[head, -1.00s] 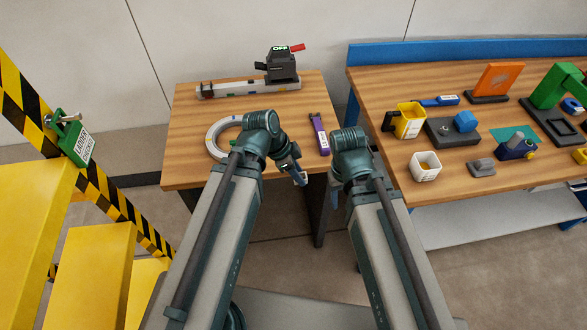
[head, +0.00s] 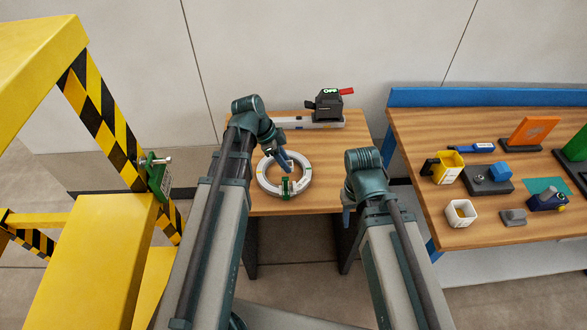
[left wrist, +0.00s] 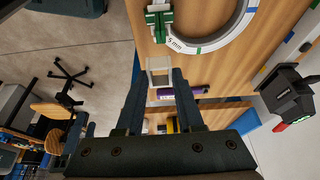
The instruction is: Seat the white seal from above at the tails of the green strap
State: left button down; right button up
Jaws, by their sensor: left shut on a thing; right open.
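A white ring-shaped coil (head: 266,186) lies flat on the small wooden table. The green strap (head: 287,187) goes around its near side; its tails show in the left wrist view (left wrist: 158,22) as green strips beside the coil. My left gripper (head: 287,164) is over the coil. In the left wrist view this gripper (left wrist: 161,78) is shut on the white seal (left wrist: 159,71), a small open-framed piece between the fingertips. The seal appears apart from the strap tails. My right gripper (head: 346,214) hangs at the table's near right edge, mostly hidden by its arm; no object shows in it.
A dark strapping device (head: 326,104) with a red handle and an OFF display stands at the table's back. A purple tool (left wrist: 182,91) shows below the seal. The right bench (head: 430,130) holds several fixtures and cups. Yellow steps with a striped rail (head: 105,120) stand left.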

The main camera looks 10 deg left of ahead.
pick_arm(q)
jog(key=shift+w+a+r, duration=0.1)
jog(key=shift+a+r, duration=0.1)
jog(key=shift+a, duration=0.2)
jog(key=shift+f, duration=0.15)
jog(key=shift+f+b, duration=2.3)
jog(key=shift+b, duration=0.1)
jog(key=shift+f, duration=0.1)
jog(key=shift+f+b, duration=1.8)
jog(key=shift+b, duration=0.1)
jog(key=shift+f, duration=0.15)
jog(key=shift+c, duration=2.3)
grip_release()
